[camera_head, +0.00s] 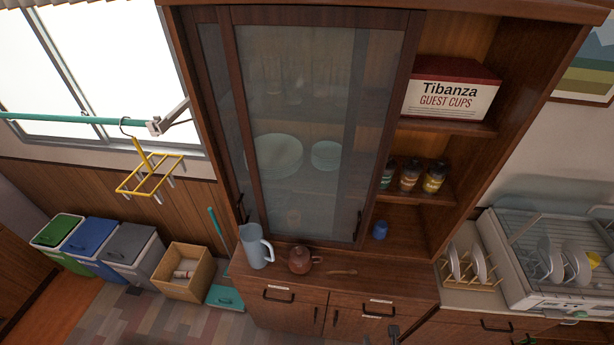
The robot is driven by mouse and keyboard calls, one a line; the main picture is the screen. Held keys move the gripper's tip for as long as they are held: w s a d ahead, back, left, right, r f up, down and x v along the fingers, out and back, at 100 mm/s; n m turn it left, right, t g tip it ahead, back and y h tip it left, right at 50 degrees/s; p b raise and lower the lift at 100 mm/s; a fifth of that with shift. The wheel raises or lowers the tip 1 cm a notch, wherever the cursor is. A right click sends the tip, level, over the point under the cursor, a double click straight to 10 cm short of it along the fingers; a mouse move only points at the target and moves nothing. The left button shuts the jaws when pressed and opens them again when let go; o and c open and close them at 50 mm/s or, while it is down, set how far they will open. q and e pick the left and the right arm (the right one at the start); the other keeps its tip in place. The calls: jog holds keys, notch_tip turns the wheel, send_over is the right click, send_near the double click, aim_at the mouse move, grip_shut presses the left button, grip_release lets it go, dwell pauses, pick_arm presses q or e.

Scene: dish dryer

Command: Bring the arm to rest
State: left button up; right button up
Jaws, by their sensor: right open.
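What looks like the tip of my right gripper (392,332) shows small and dark at the bottom edge, in front of the lower cabinet. It is open and appears empty; most of it is cut off by the frame. I do not see my left gripper. The dish dryer (520,290) stands on the counter at the right, with plates (550,262) and a yellow item (577,262) in it. A small wooden rack (465,285) with upright plates stands just left of the dryer.
A tall wooden cabinet (415,25) has glass doors (300,150) with dishes behind. Several bins (130,250) and a wooden box (182,290) stand at left. A yellow hanger (150,178) hangs from a rod.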

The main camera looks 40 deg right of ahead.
jog(key=w+a+r+m+t, duration=0.15)
jog(key=w+r+t, duration=0.25)
jog(key=w+r, duration=0.85)
jog(key=w+a+r+t, duration=0.2)
jog(key=w+r+t, duration=0.1)
jog(key=w+r, duration=0.95)
jog(key=w+a+r+m+t, duration=0.2)
jog(key=r+t, duration=0.1)
jog(key=r, duration=0.8)
jog(key=w+a+r+m+t, duration=0.1)
jog(key=w+r+m+t, duration=0.15)
jog(key=r, duration=0.85)
jog(key=s+a+r+m+t+y, duration=0.1)
jog(key=s+a+r+m+t, duration=0.1)
jog(key=r, duration=0.5)
jog(key=s+a+r+m+t+y, duration=0.1)
jog(key=r+t, duration=0.1)
jog(key=r, duration=0.5)
jog(key=s+a+r+m+t+y, duration=0.2)
jog(key=s+r+m+t, duration=0.1)
jog(key=s+r+m, duration=0.4)
jog(key=s+a+r+m+t+y, duration=0.2)
jog(key=s+r+m+t, duration=0.1)
jog(key=s+r+m, duration=0.4)
notch_tip(320, 180, up, 5)
jog(key=m, duration=0.2)
jog(key=shift+a+f+m+y, duration=0.15)
jog(key=shift+a+m+y, duration=0.1)
jog(key=shift+m+y, duration=0.15)
